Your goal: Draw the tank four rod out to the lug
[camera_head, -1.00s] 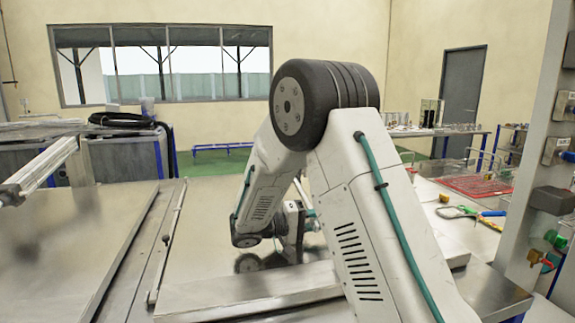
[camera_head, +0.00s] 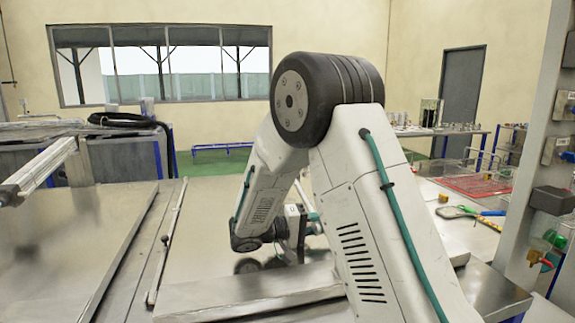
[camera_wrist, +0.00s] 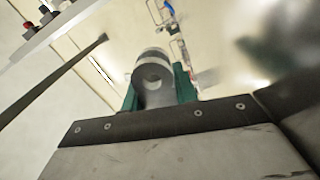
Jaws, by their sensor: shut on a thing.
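My gripper (camera_wrist: 157,92) shows in the wrist view with its green fingers on both sides of a grey round-ended piece (camera_wrist: 152,74) with a hole in its face. It is shut on this piece, which looks like a rod end; I cannot tell which tank it belongs to. In the head view my arm hides most of the gripper, low over a steel surface at the middle. A thin rod (camera_head: 172,238) with a small dark knob lies along the steel top left of my arm. I cannot make out the lug.
A large steel lid (camera_head: 70,235) fills the left. A raised steel edge (camera_head: 245,292) runs in front of my wrist. At right stand a grey post with valves (camera_head: 550,240) and a bench with a red mat (camera_head: 478,186) and tools.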

